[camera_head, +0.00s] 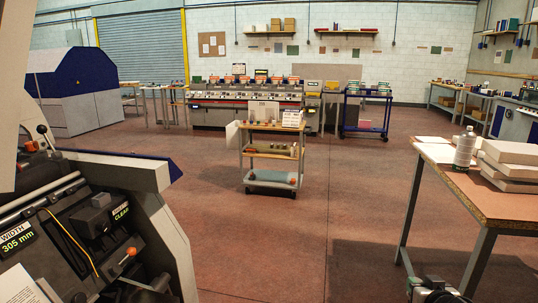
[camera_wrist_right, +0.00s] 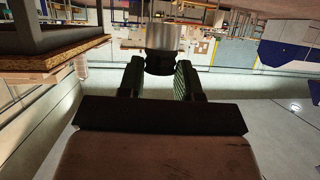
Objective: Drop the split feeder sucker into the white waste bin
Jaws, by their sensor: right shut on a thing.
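My right gripper (camera_head: 436,292) shows at the bottom edge of the head view, low beside the right-hand workbench. In the right wrist view its two dark fingers (camera_wrist_right: 160,80) are shut on a small part with a grey cylindrical body and a black end, which looks like the feeder sucker (camera_wrist_right: 163,40). Any split in it is too small to make out. A white box-like thing (camera_head: 232,133) at the left side of the trolley may be the white waste bin; I cannot tell for sure. My left gripper is not in view.
The trolley (camera_head: 271,181) stands mid-floor with loaded shelves. A machine (camera_head: 150,174) with a control panel fills the near left. The workbench (camera_head: 478,201) at right holds a bottle (camera_head: 464,148) and stacked pale slabs (camera_head: 515,152). The reddish floor (camera_head: 290,235) between is clear.

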